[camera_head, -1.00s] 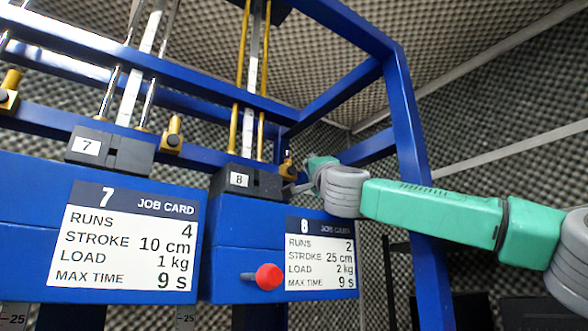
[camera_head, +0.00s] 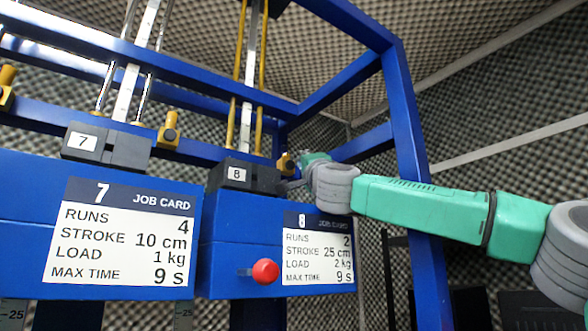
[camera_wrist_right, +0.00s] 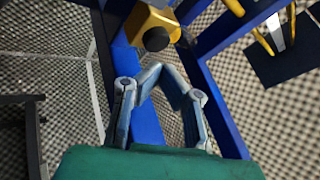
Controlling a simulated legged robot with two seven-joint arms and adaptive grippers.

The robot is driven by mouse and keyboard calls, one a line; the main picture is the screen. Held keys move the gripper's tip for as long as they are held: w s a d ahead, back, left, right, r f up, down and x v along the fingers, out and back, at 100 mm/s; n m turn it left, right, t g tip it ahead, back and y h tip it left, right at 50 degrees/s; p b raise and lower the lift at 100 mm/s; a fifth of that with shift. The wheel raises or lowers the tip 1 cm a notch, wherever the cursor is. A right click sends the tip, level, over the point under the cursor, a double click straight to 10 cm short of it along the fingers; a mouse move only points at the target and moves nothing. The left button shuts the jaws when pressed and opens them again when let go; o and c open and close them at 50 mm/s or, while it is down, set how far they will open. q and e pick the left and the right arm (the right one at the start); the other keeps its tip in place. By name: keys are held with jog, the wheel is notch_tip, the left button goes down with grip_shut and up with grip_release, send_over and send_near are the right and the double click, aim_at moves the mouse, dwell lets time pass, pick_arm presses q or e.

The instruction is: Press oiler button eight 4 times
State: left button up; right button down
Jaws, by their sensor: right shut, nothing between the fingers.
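The oiler at station 8 is a yellow block (camera_head: 286,163) on the blue frame, just right of the black block labelled 8 (camera_head: 237,174). In the right wrist view a yellow block (camera_wrist_right: 152,18) shows close up, with a round black button (camera_wrist_right: 156,39) facing me. My right gripper (camera_head: 288,185) reaches in from the right and is near the station 8 oiler, partly hidden by its wrist. In the wrist view its fingertips (camera_wrist_right: 162,68) are together and empty, just below the button in the picture. Contact with the button cannot be seen. My left gripper is out of view.
Another yellow oiler (camera_head: 169,133) stands between stations 7 and 8. Box 8 carries a job card (camera_head: 318,257) and a red knob (camera_head: 265,271). Box 7 has its own card (camera_head: 122,235). A blue upright post (camera_head: 412,150) stands behind my right arm.

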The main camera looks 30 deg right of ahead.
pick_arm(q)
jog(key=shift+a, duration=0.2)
pick_arm(e)
jog(key=shift+w+a+r, duration=0.1)
jog(key=shift+w+r, duration=0.05)
jog(key=shift+w, duration=0.1)
dwell(0.6)
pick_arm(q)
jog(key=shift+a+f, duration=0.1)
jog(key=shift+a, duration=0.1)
pick_arm(e)
jog(key=shift+w+a, duration=0.1)
jog(key=shift+a, duration=0.1)
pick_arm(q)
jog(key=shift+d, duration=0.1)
pick_arm(e)
jog(key=shift+w+d, duration=0.15)
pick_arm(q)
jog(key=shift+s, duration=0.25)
pick_arm(e)
jog(key=shift+w, duration=0.25)
dwell(0.7)
